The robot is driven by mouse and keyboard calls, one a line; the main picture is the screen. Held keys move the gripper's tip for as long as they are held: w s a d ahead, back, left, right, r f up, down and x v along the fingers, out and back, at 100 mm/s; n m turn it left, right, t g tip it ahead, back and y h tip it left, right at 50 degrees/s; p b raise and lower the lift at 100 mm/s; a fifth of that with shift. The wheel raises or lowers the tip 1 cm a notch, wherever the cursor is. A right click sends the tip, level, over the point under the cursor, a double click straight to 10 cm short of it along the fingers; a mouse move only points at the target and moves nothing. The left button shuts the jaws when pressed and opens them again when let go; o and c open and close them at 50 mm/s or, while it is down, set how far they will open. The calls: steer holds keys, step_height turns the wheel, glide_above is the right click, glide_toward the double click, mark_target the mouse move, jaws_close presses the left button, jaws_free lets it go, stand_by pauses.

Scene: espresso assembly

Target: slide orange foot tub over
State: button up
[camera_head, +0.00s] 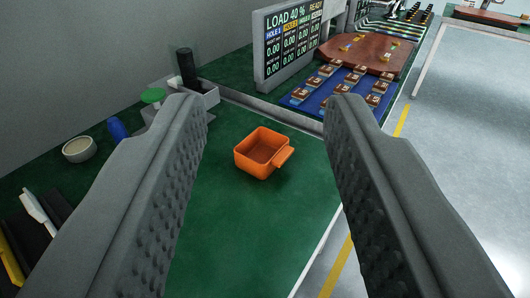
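The orange foot tub (262,152) is a small open square box with a tab on its right side. It stands upright on the green mat (240,240) and looks empty. My gripper (266,118) is open, with one grey ridged finger at the left and one at the right of the picture. The tub shows in the gap between the fingers, beyond them, and neither finger visibly touches it.
A display panel (291,45) stands behind the tub. A blue tray (320,100) with several small parts is at the back right. A grey holder (200,98), a white bowl (79,149) and tools line the left. Green mat around the tub is clear.

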steer(key=shift+w, duration=0.1)
steer(key=c, duration=0.5)
steer(key=w+f+g, duration=0.1)
steer(key=w, duration=0.1)
steer(key=w+d+n+g, duration=0.1)
steer(key=w, duration=0.1)
steer(key=w+f+g, duration=0.1)
steer(key=w, duration=0.1)
steer(key=shift+d+f+n+h, duration=0.3)
steer(key=shift+d+f, duration=0.05)
steer(key=shift+d, duration=0.05)
jaws_close()
steer(key=w+d+f+n+g+y, duration=0.2)
steer(key=w+d+f+n+g, duration=0.35)
steer(key=w+f, duration=0.35)
steer(key=w+d+f+n+g+y, duration=0.1)
steer(key=w+d+f+n+g, duration=0.3)
steer(key=w+f+g, duration=0.4)
steer(key=shift+t, duration=0.55)
steer(key=x, duration=0.6)
steer(key=w+x, duration=0.1)
steer(key=x, duration=0.2)
steer(key=shift+w+a+f, duration=0.15)
steer(key=shift+w+a, duration=0.45)
steer(key=shift+a, duration=0.35)
steer(key=shift+w+a, duration=0.55)
steer(key=shift+a, duration=0.2)
